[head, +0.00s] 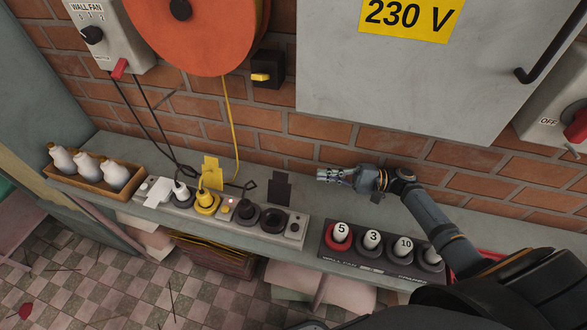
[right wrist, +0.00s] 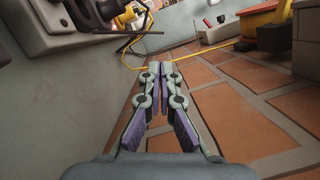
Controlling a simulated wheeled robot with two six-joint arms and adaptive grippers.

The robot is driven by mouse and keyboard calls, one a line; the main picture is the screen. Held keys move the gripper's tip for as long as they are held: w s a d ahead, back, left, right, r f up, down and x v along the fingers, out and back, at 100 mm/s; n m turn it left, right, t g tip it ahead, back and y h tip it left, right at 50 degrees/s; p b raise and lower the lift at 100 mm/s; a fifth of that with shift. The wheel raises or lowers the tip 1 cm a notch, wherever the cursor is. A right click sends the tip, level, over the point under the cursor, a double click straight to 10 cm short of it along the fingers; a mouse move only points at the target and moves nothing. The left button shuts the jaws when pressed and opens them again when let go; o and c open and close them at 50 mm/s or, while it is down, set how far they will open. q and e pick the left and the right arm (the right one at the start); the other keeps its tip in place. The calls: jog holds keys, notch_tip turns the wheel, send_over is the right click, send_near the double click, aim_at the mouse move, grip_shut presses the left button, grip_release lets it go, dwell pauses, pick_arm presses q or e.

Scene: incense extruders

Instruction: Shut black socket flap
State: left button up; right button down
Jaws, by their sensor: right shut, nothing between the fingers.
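The socket strip (head: 237,227) lies on the shelf against the brick wall. The open black socket (head: 273,220) is near its right end, with no plug in it. The black socket flap (head: 280,188) stands up behind that socket, raised. My right gripper (head: 322,175) is to the right of the flap, apart from it, its fingers pointing left. It is shut and empty; the closed fingertips also show in the right wrist view (right wrist: 155,69). I cannot clearly pick out the black flap in the wrist view. My left gripper is not in view.
A yellow plug (head: 205,202) sits in the strip, with a raised yellow flap (head: 212,171) behind it and a yellow cable above. A fuse block (head: 352,259) is right of the strip. A wooden tray (head: 93,186) with white bottles is left. A grey cabinet (head: 400,90) hangs above.

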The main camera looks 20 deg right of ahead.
aim_at(279, 189)
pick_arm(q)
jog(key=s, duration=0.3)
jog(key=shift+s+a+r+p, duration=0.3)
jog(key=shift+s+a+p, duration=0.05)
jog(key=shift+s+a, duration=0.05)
pick_arm(e)
jog(key=f+x, duration=0.1)
jog(key=x, duration=0.8)
jog(key=shift+w+a+r, duration=0.2)
jog(key=shift+a+r, duration=0.2)
jog(key=shift+r, duration=0.1)
